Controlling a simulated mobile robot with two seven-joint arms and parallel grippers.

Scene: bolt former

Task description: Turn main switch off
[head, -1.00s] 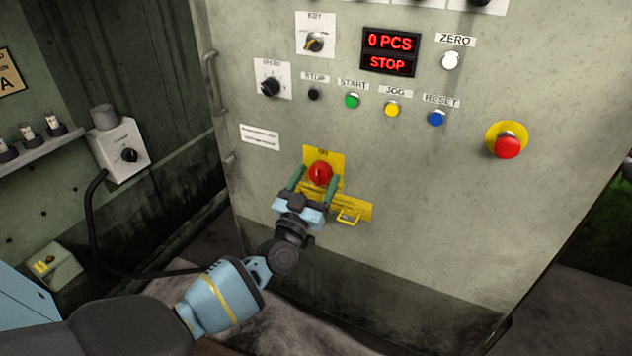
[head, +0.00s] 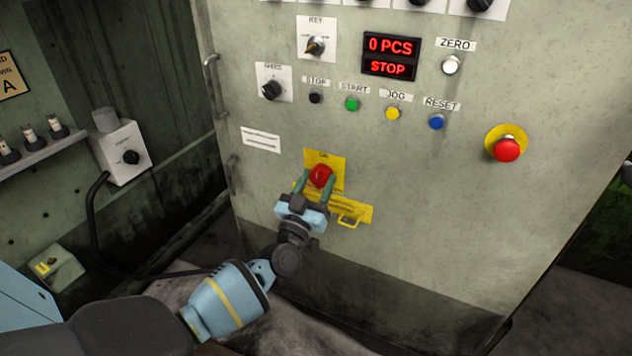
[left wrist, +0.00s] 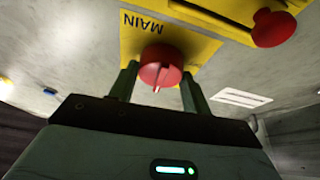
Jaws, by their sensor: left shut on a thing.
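The main switch is a red round knob (head: 321,174) on a yellow plate (head: 338,162) low on the grey cabinet front. My left gripper (head: 317,178) reaches it from below, with one green finger on each side of the knob, shut on it. In the left wrist view the red knob (left wrist: 160,66) sits between the two fingers, and the word MAIN on the yellow plate (left wrist: 205,45) appears upside down. The knob's exact turn angle is hard to tell. My right gripper is not in view.
A yellow hasp (head: 352,212) sticks out just below the switch. A red rounded piece (left wrist: 273,28) shows near yellow metal in the left wrist view. Above are several buttons, a red display (head: 388,55) reading 0 PCS and STOP, and a red emergency button (head: 507,149) at right.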

